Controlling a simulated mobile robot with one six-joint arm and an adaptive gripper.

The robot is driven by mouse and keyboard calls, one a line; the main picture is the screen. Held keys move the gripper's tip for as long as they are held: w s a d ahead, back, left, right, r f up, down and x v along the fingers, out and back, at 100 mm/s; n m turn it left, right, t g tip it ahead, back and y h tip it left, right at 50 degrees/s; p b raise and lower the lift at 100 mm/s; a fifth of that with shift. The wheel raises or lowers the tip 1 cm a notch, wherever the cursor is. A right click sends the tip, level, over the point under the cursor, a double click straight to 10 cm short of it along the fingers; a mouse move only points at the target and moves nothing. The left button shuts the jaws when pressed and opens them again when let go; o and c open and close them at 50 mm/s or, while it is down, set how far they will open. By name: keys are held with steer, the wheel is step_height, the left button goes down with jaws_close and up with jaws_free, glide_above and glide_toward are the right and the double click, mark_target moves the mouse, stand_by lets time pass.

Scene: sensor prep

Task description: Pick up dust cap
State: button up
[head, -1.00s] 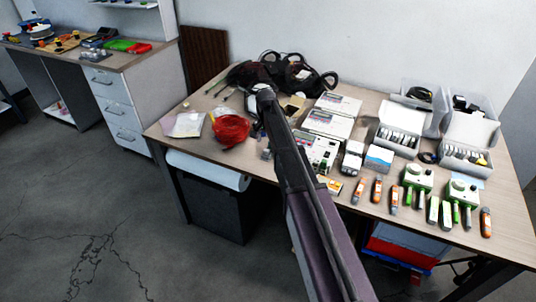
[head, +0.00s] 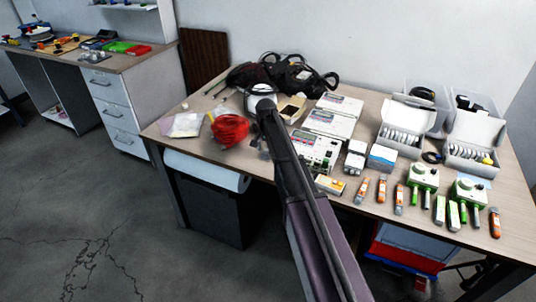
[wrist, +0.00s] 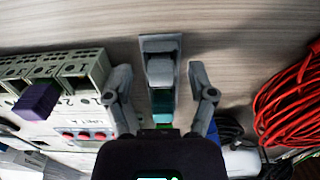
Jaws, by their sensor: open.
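In the wrist view my gripper (wrist: 160,85) is open, its two fingers spread on either side of a small grey block with a teal lower part (wrist: 160,65) on the wooden table. I cannot tell whether this block is the dust cap or carries it. Neither finger visibly touches it. A purple cube-shaped piece (wrist: 37,101) sits at a socket of a pale multi-socket device (wrist: 75,80) to the left. In the head view my own arm hides the gripper's fingers and the spot below them.
A red cable coil (wrist: 290,100) lies right of the gripper; the red bundle (head: 229,129) also shows in the head view. White instruments (head: 316,150) stand right of my arm. Open boxes (head: 404,128) and handheld tools (head: 380,190) fill the table's right side.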

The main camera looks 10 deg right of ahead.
mark_target(266, 149)
stand_by(0.3)
steer(key=c, duration=0.8)
steer(key=shift+c, duration=0.2)
steer(key=shift+r, duration=0.2)
step_height(266, 149, up, 4)
steer(key=p, duration=0.4)
steer(key=shift+f, duration=0.2)
steer(key=s+a+r+p, duration=0.1)
steer(key=s, duration=1.5)
steer(key=shift+a, duration=0.4)
